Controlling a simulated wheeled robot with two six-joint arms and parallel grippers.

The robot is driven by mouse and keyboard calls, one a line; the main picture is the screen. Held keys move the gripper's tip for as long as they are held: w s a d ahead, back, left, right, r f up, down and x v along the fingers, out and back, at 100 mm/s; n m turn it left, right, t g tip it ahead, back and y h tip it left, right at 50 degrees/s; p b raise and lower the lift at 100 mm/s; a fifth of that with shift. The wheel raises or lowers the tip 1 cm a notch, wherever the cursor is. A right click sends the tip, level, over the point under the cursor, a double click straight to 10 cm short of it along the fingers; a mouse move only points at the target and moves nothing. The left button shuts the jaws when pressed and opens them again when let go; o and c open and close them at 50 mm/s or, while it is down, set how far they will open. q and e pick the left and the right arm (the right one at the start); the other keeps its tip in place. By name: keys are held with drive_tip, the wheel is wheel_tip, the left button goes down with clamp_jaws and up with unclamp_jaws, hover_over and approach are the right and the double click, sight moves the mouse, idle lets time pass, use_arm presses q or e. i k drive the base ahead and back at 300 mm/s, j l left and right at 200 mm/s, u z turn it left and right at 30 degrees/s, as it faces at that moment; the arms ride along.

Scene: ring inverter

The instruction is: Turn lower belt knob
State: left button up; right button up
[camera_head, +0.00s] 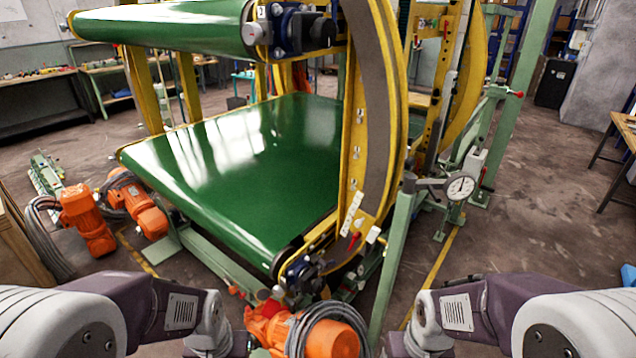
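The lower green belt (235,155) runs across the middle of the view in a yellow frame. At its near right corner is a dark blue bearing block (303,270). A small red part (354,242) is on the yellow frame just above and right of it, beside a white tag (373,234). I cannot tell which of these parts is the lower belt knob. My two forearms reach in along the bottom edge, left and right, below the belt's near end. Both grippers are outside the picture, so their state is hidden.
The upper green belt (165,22) overhangs at the top left. Orange motors with grey cable lie at left (87,220) and bottom centre (330,340). The floor at right is mostly clear.

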sight(318, 284)
drive_tip(key=l+u, duration=0.4)
drive_tip(key=l, duration=0.35)
drive_tip(key=k+l+u, duration=0.1)
drive_tip(key=l+u, duration=0.25)
drive_tip(key=l, duration=0.4)
